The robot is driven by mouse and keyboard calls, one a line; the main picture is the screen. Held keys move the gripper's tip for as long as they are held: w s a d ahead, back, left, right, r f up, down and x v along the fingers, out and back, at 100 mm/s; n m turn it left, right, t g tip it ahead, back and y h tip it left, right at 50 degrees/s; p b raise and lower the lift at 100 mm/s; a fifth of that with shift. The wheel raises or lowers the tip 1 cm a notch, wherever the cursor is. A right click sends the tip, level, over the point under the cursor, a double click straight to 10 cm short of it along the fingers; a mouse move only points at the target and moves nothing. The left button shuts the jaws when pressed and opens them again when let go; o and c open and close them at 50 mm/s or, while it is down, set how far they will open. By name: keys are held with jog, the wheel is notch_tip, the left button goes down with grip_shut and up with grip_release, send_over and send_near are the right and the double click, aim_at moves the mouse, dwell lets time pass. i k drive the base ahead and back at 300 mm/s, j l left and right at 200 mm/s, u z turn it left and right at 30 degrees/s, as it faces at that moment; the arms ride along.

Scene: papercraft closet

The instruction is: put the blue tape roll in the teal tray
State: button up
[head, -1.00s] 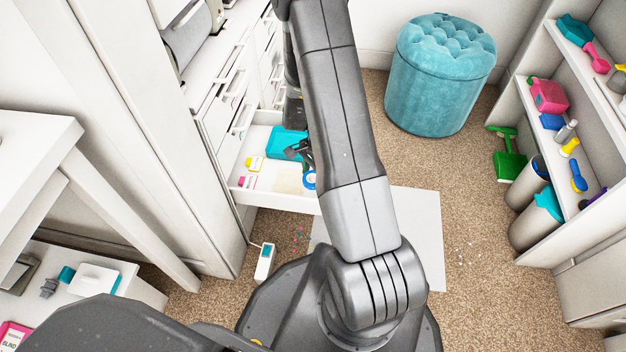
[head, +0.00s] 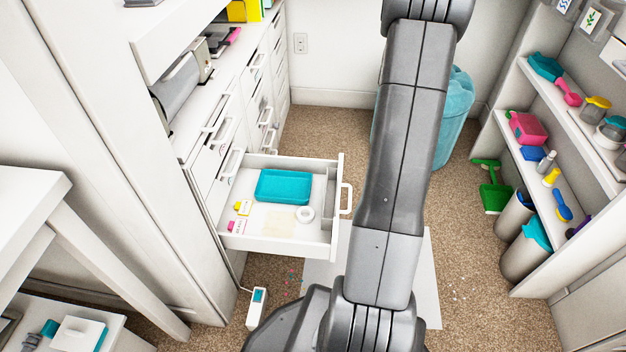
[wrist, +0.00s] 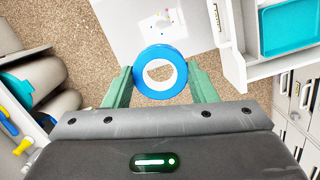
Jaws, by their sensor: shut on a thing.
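The blue tape roll (wrist: 141,62) is held between the green fingers of my gripper (wrist: 159,70) in the wrist view. It shows as a blue ring with a white inner core, above the floor and clear of the drawer. My gripper is shut on it. In the head view my gripper and the roll are out of sight; only my arm shows. The teal tray (head: 284,187) lies in the open drawer and looks empty. It also shows at the upper right of the wrist view (wrist: 290,28), to the right of my gripper.
The open white drawer (head: 270,246) also holds a white ring (head: 305,214), a yellow item (head: 243,207), a pink item (head: 233,226) and a pale pad (head: 279,222). A teal pouf (head: 455,115) stands behind my arm. Shelves (head: 560,150) stand on the right.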

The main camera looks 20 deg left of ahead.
aim_at(292, 190)
jog(key=i+l+u, duration=0.1)
jog(key=i+l, duration=0.6)
jog(key=i, duration=0.2)
jog(key=u, duration=1.5)
